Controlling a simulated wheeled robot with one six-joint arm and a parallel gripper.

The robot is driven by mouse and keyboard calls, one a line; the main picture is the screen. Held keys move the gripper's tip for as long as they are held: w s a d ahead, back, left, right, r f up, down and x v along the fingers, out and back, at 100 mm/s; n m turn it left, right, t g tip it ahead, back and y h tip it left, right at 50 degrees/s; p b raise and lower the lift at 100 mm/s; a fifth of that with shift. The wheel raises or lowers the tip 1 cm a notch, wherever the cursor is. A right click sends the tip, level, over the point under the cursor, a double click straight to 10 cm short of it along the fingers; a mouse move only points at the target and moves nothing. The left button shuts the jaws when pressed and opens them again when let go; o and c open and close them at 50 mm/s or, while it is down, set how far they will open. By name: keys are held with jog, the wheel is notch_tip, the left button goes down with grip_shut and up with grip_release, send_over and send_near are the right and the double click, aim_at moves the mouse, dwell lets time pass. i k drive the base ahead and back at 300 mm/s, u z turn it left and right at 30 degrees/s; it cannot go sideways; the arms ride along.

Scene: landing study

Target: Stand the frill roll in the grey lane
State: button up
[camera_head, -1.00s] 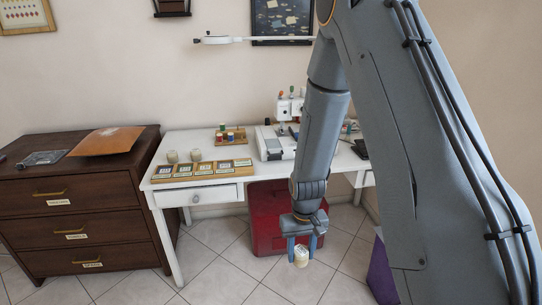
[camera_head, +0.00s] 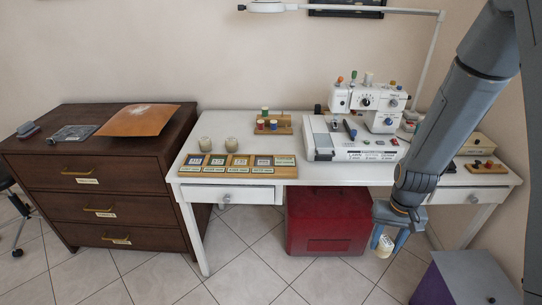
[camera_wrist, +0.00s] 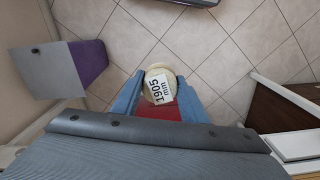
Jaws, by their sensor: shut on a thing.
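My gripper (camera_head: 386,243) is shut on a cream roll (camera_head: 384,247), held in the air in front of the white table and lower than its top. In the wrist view the roll (camera_wrist: 158,80) sits between the blue fingers, its white label reading "1905 mm". No frill name can be read on it. A wooden lane board (camera_head: 236,172) with several labelled lanes lies along the table's front left edge. Its lane colours are too small to tell surely which is grey.
A white sewing machine (camera_head: 365,120) fills the middle of the white table (camera_head: 300,176). A small spool rack (camera_head: 272,128) stands at the back. A red chest (camera_head: 322,222) is below. A dark dresser (camera_head: 95,200) stands left, and a purple and grey box (camera_head: 465,280) right.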

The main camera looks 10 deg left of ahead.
aim_at(263, 163)
jog(key=u, duration=0.3)
jog(key=i, duration=0.65)
jog(key=u, duration=0.5)
